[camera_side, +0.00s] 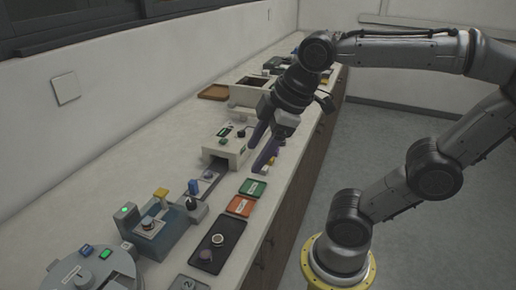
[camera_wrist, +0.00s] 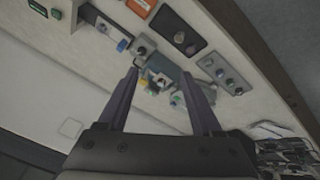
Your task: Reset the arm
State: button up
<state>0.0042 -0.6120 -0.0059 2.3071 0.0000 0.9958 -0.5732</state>
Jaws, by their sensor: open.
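My gripper (camera_side: 262,148) is above the bench in the side view, tilted down with two purple fingers apart. Nothing shows between the fingers. In the wrist view my gripper (camera_wrist: 165,88) shows its two fingers spread, with the blue-grey press (camera_wrist: 165,72) beyond them and some distance off. In the side view the press (camera_side: 165,232) stands near the front of the bench, with a yellow block and a green light on it. A white box machine (camera_side: 226,140) with a green display stands just left of the fingers.
The long bench (camera_side: 130,165) runs along the wall. A green mat (camera_side: 252,188), an orange mat (camera_side: 240,206) and a black tray (camera_side: 217,245) line its right edge. A round grey machine (camera_side: 95,268) is at the front. A brown tray (camera_side: 214,92) lies farther back.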

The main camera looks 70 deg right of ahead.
dwell(0.3)
jog(key=s+f+m, duration=0.1)
jog(key=m, duration=0.1)
jog(key=s+f+m, duration=0.1)
jog(key=f+m, duration=0.1)
jog(key=s+f+m, duration=0.1)
jog(key=m, duration=0.1)
jog(key=shift+s+f+m, duration=0.15)
jog(key=shift+s+m, duration=0.1)
jog(key=shift+m, duration=0.05)
